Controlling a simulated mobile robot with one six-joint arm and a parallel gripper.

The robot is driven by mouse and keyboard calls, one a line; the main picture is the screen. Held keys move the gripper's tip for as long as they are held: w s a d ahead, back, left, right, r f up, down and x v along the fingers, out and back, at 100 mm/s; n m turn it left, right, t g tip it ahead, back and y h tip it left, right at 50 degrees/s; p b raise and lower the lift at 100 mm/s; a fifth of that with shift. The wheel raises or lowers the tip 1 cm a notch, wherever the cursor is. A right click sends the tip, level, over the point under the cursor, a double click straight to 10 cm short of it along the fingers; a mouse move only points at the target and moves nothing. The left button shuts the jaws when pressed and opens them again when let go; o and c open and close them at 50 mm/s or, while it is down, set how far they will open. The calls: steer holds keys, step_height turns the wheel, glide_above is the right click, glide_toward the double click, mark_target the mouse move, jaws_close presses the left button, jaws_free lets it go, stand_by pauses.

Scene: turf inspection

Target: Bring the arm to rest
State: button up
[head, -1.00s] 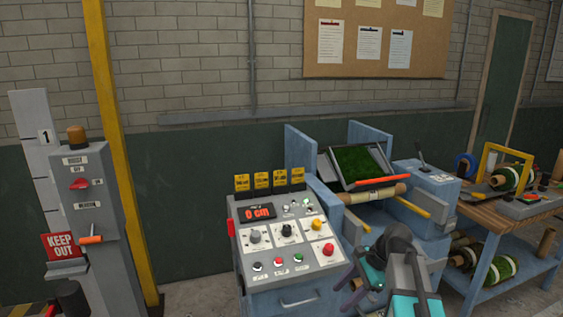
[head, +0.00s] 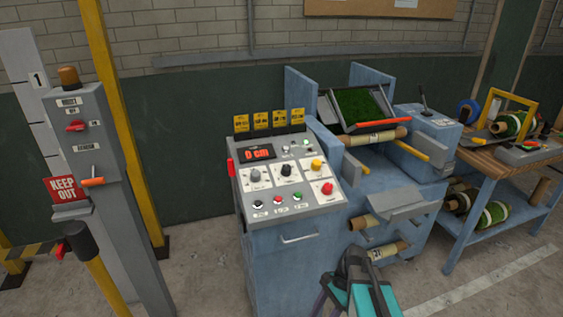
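My arm shows at the bottom of the head view, right of centre, with dark joints and teal parts. My gripper (head: 332,300) is low there, partly cut off by the lower edge and crowded by the arm links. I cannot make out its fingertips or anything held. It is in front of the blue machine (head: 372,235) and right of the control console (head: 282,190), apparently apart from both.
The console has a red display, knobs and buttons. The machine bears a tilted tray (head: 327,105) of green turf (head: 358,104) and tube rolls. A workbench (head: 497,162) with turf rolls stands right. A grey post (head: 102,150) and a KEEP OUT sign (head: 67,189) are left. Floor is open at lower right.

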steer(key=s+d+f+n+g+h, duration=0.1)
steer(key=s+d+f+n+h, duration=0.1)
steer(key=s+f+n, duration=0.5)
steer(key=s+d+f+n+g+h+b, duration=0.1)
steer(key=s+d+f+n+h, duration=0.1)
steer(key=s+f+n, duration=0.5)
steer(key=shift+s+d+f+h, duration=0.2)
steer(key=shift+s+f+h, duration=0.1)
steer(key=shift+s+f, duration=3.15)
steer(key=shift+s+r, duration=0.5)
steer(key=shift+r, duration=0.05)
